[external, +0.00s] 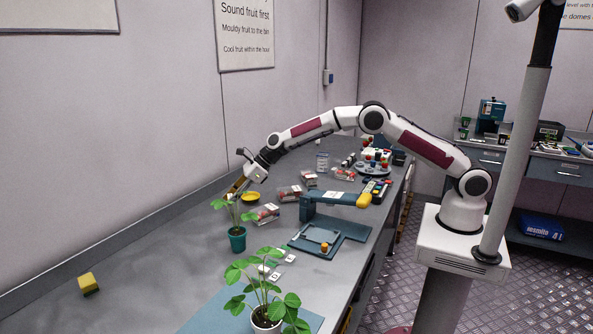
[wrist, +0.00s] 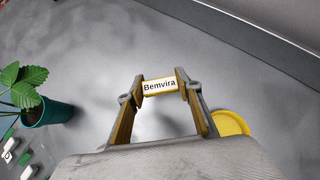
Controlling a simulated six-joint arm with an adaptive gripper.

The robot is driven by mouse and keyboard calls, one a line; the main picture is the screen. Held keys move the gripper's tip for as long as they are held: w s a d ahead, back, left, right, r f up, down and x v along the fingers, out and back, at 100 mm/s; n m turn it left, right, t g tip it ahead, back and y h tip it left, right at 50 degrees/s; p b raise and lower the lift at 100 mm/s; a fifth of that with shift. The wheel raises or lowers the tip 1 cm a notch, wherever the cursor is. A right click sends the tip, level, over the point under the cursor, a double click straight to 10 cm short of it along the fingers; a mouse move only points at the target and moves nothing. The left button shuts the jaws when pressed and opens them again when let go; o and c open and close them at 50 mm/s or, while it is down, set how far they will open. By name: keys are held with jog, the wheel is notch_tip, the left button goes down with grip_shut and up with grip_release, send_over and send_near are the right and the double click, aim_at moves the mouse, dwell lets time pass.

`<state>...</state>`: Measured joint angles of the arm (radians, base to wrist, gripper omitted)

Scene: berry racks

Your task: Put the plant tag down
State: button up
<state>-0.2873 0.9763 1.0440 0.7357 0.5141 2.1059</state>
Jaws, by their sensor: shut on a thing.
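The plant tag (wrist: 159,86) is a small white label with yellow edges and reads "Bemvira". My gripper (wrist: 160,88) is shut on it, with one fingertip at each end of the tag. In the wrist view the tag is seen over bare grey bench top; its exact height above the bench is hard to judge. In the external view my gripper (external: 237,186) is at the far left end of my arm, just behind the teal-potted plant (external: 237,240). The tag cannot be made out clearly there.
A yellow dish (wrist: 230,123) lies close to the right of my gripper in the wrist view. The teal pot (wrist: 46,111) stands to the left. A yellow block (external: 88,282) and a white-potted plant (external: 265,319) are nearer the front. The left bench top is mostly clear.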

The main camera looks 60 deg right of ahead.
jog(key=shift+f, duration=1.4)
jog(key=shift+f, duration=0.15)
jog(key=o, duration=0.7)
jog(key=shift+o, duration=0.2)
jog(key=shift+r, duration=0.25)
jog(key=shift+s+d+r, duration=0.25)
jog(key=shift+r, duration=0.1)
jog(key=v, duration=1.1)
jog(key=shift+f, duration=0.1)
jog(key=shift+s, duration=0.1)
